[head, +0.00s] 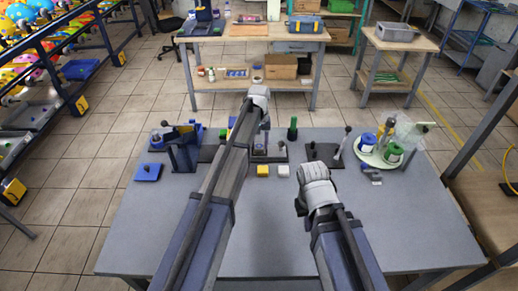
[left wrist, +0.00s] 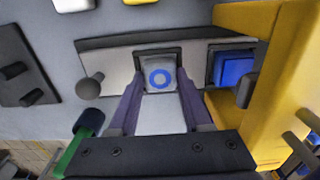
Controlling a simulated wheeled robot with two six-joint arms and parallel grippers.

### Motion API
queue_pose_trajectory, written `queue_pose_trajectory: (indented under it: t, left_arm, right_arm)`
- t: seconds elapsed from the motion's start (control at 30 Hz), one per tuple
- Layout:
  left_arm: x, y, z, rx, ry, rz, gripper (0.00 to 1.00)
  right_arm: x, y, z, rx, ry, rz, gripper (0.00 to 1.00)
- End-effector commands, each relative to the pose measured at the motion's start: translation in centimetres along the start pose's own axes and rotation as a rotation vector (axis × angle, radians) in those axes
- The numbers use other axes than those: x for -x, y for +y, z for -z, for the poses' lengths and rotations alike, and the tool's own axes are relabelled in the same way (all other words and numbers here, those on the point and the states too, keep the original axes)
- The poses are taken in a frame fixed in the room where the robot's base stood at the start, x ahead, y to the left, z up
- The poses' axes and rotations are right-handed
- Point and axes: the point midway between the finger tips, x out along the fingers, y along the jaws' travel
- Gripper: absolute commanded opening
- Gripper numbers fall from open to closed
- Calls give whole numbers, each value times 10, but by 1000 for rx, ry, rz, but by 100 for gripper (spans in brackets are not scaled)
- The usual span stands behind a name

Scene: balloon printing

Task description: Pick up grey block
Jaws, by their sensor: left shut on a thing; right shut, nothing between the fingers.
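The grey block (left wrist: 160,76), with a blue ring on its face, sits in a dark square frame of a grey fixture plate in the left wrist view. My left gripper (left wrist: 157,92) is shut on it, with a purple finger on either side. In the head view, my left gripper (head: 262,122) reaches to the fixture at the middle back of the table, and my arm mostly hides the block. My right gripper (head: 302,206) is shut and empty, low over the table to the right of my left arm.
A white block (head: 283,170) and a yellow block (head: 263,170) lie before the fixture. A blue block (left wrist: 235,68) sits beside the grey one. A green cylinder (head: 292,129) stands behind. The front table is clear.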

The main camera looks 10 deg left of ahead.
Motion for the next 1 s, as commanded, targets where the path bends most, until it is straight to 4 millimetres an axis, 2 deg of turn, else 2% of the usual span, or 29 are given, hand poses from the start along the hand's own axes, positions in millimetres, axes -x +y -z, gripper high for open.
queue_pose_trajectory:
  t: [1.0]
  left_arm:
    - [12,0,0,0,0,0,9]
  right_arm:
    - [12,1,-1,0,0,0,0]
